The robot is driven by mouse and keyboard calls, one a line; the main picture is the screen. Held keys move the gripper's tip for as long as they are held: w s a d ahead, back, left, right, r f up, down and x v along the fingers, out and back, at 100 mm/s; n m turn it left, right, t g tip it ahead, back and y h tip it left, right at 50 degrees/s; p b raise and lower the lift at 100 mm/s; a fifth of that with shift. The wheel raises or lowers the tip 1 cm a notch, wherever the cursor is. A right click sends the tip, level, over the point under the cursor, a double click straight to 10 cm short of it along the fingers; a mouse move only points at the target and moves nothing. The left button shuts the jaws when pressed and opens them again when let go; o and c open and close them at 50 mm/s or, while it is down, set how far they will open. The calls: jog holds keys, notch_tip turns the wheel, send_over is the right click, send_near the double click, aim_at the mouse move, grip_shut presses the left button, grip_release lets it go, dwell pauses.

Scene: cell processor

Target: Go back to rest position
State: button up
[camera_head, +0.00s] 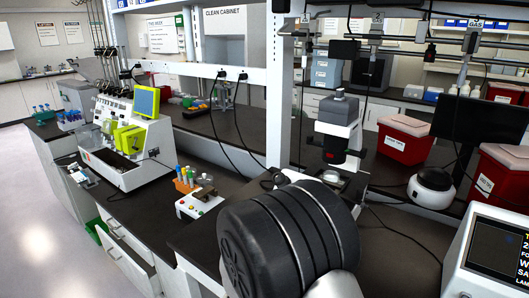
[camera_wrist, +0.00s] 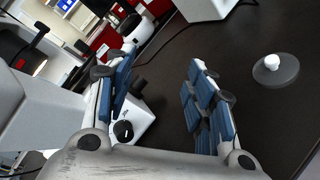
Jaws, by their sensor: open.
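My gripper (camera_wrist: 163,64) is open in the wrist view. Its two fingers, with blue ribbed pads, stand well apart, and nothing is between the pads. It hangs over a dark bench top (camera_wrist: 255,115). A white device with a black knob (camera_wrist: 123,131) shows behind the left finger, partly hidden by it. My gripper is not seen in the head view, where a large black ribbed part of my arm fills the lower middle and hides part of the bench.
A white machine with a green screen (camera_head: 128,140) stands on the left bench, near a small rack of tubes (camera_head: 186,180). A microscope-like device (camera_head: 337,128) stands behind my arm. Red bins (camera_head: 405,138) stand at right. A grey disc with a white knob (camera_wrist: 275,70) lies right of my gripper.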

jog(key=s+d+r+m+g+y, duration=0.2)
jog(key=s+d+m+g+y, duration=0.15)
jog(key=s, duration=0.45)
jog(key=s+d+r+m+g+y, duration=0.3)
jog(key=s+m+g, duration=0.15)
jog(key=s, duration=0.45)
jog(key=s+a+r+m+t+y, duration=0.4)
jog(key=a+t+y, duration=0.1)
jog(key=a+y, duration=0.3)
jog(key=shift+s+a+r+m, duration=0.15)
jog(key=shift+s+a+m, duration=0.15)
jog(key=shift+a, duration=0.55)
jog(key=shift+c, duration=0.5)
